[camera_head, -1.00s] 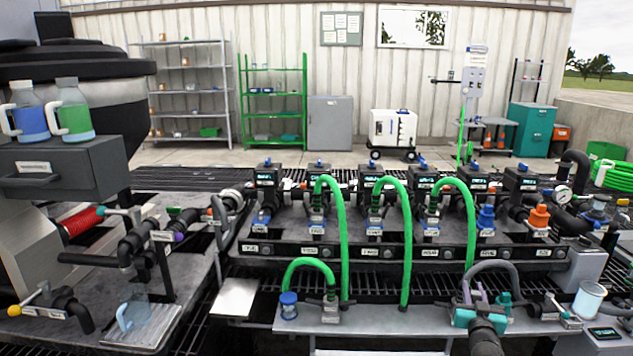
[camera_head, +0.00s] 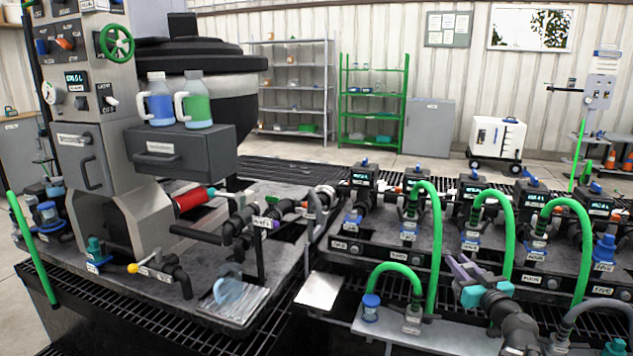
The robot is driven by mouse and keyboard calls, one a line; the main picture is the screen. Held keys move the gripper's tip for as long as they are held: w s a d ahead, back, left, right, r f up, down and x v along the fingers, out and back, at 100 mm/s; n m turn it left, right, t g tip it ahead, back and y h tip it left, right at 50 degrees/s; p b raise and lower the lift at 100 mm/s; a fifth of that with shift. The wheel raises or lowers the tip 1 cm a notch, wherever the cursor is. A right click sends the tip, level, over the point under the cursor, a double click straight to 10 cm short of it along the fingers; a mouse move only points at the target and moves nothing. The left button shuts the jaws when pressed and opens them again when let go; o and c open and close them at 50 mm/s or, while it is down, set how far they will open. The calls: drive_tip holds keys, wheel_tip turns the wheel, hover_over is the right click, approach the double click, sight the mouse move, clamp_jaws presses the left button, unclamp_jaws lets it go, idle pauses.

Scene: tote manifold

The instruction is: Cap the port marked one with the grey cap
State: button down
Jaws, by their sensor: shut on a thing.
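My gripper (camera_head: 460,268), with a teal body and purple fingers, is at the lower right, in front of the manifold (camera_head: 430,262). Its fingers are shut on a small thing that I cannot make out. I cannot pick out the grey cap with certainty. The manifold's leftmost port (camera_head: 352,218) has blue on it, and a small plate (camera_head: 345,245) below it seems to read one. My gripper is to the right of that port, apart from it and nearer to me.
Green hoses (camera_head: 433,240) arch over the manifold's front. A low shelf (camera_head: 390,330) with a blue-capped fitting (camera_head: 371,307) lies in front. At left stand a grey cabinet (camera_head: 90,170), a red cylinder (camera_head: 190,198) and a clear jug (camera_head: 228,285).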

drive_tip(key=a+r+n+g+y, duration=0.25)
drive_tip(key=a+n+y, duration=0.4)
drive_tip(key=a, duration=0.95)
drive_tip(key=s+a+f+n+g+y, duration=0.3)
drive_tip(key=s+a+f+g+y, duration=0.2)
drive_tip(key=s+a+y, duration=0.25)
wheel_tip(320, 180, up, 8)
drive_tip(key=h+p, duration=0.1)
drive_tip(key=p, duration=1.5)
drive_tip(key=shift+w+a, duration=0.25)
drive_tip(key=shift+w, duration=0.1)
drive_tip(key=shift+f, duration=0.1)
drive_tip(key=shift+a, duration=0.15)
